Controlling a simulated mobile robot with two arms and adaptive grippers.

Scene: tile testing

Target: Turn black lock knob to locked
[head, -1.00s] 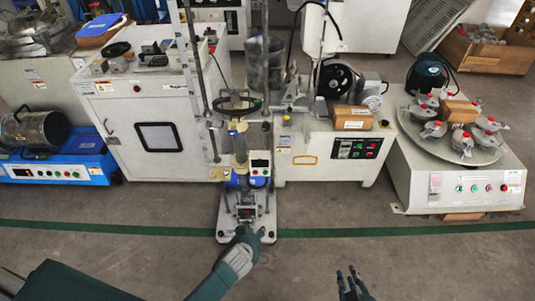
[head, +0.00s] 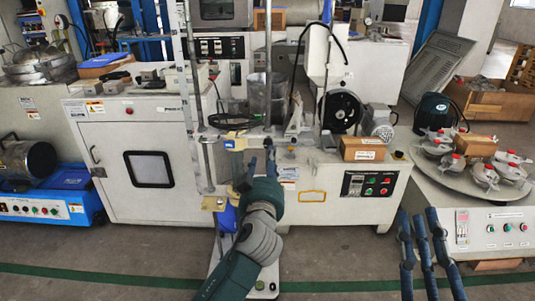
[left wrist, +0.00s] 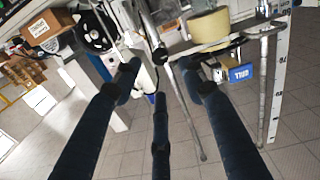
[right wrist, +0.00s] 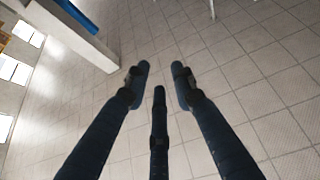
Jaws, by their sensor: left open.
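My left gripper (head: 261,160) is raised in front of the upright metal test stand, near its yellow-and-white block (head: 238,142). Its fingers are spread and empty in the left wrist view (left wrist: 160,78). Past the fingertips, that view shows metal rods (left wrist: 190,115), a tan cylinder (left wrist: 208,28) and a blue-labelled box (left wrist: 238,73). I cannot pick out the black lock knob for certain; my left arm hides part of the stand. My right gripper (head: 420,220) is low at the right, away from the stand. Its fingers are apart and empty in the right wrist view (right wrist: 160,75).
A white cabinet (head: 105,155) stands left of the stand. A white machine with a control panel (head: 370,186) and a cardboard box (head: 363,149) stands right of it. A round clamp table (head: 460,180) is further right. The floor in front (head: 120,250) is clear.

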